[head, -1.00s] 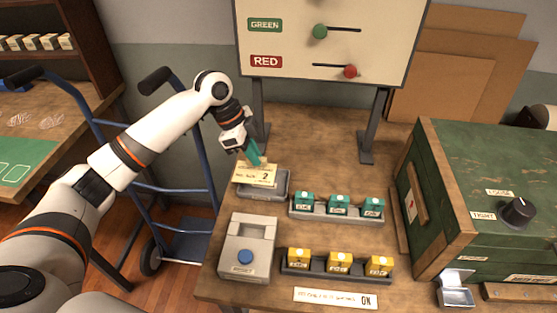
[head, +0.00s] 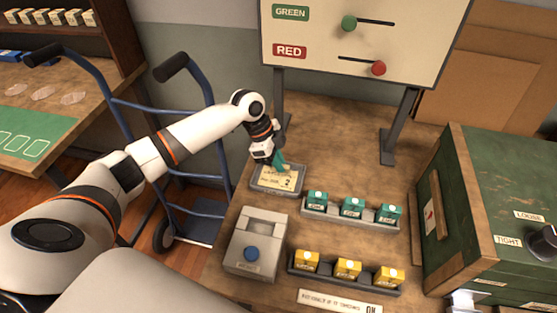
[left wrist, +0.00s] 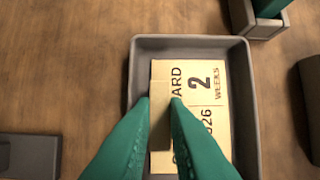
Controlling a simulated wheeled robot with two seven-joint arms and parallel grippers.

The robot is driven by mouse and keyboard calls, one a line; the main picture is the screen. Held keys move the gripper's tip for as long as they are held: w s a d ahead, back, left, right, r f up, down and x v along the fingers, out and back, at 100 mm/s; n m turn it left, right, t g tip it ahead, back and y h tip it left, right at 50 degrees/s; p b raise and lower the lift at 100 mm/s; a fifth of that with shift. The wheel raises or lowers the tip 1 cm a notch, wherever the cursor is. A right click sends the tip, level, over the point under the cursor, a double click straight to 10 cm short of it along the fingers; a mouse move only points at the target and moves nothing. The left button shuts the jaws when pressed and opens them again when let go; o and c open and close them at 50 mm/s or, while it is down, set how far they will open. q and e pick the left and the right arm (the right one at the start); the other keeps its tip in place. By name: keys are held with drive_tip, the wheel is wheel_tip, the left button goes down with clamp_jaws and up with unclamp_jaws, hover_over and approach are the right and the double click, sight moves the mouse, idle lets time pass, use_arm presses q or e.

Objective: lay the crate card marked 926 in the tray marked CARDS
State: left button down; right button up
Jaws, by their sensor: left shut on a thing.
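The pale yellow crate card (head: 276,180) is within the rim of the small grey tray (head: 272,192); no CARDS mark is readable on the tray. In the left wrist view the card (left wrist: 201,84) shows "2 WEEKS" and a number ending in 26, partly hidden by my fingers. My left gripper (head: 282,166), with green fingers (left wrist: 160,102), is shut on the card's raised middle strip.
A rack of green-topped blocks (head: 352,215) stands right of the tray, with a yellow-block rack (head: 345,275) in front. A grey box with a blue button (head: 257,240) stands before the tray. Sign legs (head: 397,130) rise behind. A green crate (head: 500,200) fills the right.

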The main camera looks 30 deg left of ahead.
drive_tip(key=shift+s+a, duration=0.1)
use_arm(q)
drive_tip(key=c, duration=1.8)
unclamp_jaws()
drive_tip(key=shift+o, duration=0.4)
use_arm(e)
drive_tip(key=shift+s, duration=0.3)
use_arm(q)
drive_tip(key=v, duration=0.7)
drive_tip(key=shift+r, duration=0.25)
use_arm(e)
drive_tip(key=shift+f, duration=0.3)
use_arm(q)
drive_tip(key=shift+s+a, duration=0.1)
drive_tip(key=shift+a, duration=0.05)
use_arm(e)
drive_tip(key=shift+d, duration=0.2)
